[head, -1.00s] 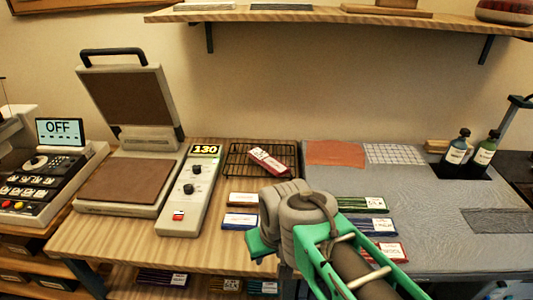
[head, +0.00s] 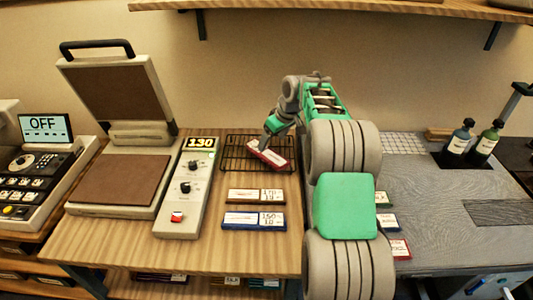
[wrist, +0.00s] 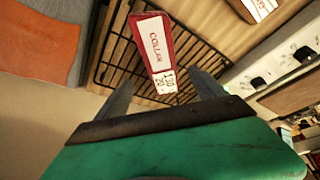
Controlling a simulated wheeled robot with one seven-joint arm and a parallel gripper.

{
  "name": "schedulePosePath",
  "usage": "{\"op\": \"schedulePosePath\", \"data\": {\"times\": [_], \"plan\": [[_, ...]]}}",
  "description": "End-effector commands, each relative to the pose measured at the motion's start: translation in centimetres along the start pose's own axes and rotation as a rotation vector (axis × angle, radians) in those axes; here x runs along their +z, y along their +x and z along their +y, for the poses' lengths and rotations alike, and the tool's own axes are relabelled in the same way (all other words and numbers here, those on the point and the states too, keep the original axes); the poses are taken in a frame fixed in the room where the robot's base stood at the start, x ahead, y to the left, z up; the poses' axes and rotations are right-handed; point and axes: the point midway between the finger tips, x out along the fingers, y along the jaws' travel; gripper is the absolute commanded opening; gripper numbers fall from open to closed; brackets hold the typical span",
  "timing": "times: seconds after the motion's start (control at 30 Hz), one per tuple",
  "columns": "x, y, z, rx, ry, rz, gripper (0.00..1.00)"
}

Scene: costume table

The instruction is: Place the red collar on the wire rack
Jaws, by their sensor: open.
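The red collar packet (head: 267,154), with a white label reading COLLAR, lies on the black wire rack (head: 231,160). In the wrist view the red collar (wrist: 151,45) lies across the bars of the wire rack (wrist: 112,62). My gripper (head: 267,140) is over the rack, close to the collar. In the wrist view my gripper (wrist: 162,85) is open, with its two fingers apart and the near end of the collar between them in the picture. I cannot tell whether a finger touches it.
A heat press (head: 120,170) and its control box (head: 187,190) reading 130 stand left of the rack. A brown packet (head: 255,196) and a blue packet (head: 254,220) lie in front. Two bottles (head: 458,140) (head: 485,143) stand at the right. A shelf (head: 340,10) hangs above.

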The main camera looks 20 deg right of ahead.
Motion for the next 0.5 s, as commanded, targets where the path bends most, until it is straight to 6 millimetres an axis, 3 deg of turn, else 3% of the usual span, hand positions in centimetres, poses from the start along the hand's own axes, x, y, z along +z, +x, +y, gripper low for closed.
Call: {"op": "schedulePosePath", "data": {"times": [0.4, 0.5], "plan": [[-0.5, 6.4, -0.2, 0.0, 0.003, -0.002, 0.8], [-0.5, 6.9, -0.2, 0.002, 0.003, 0.0, 0.8]]}}
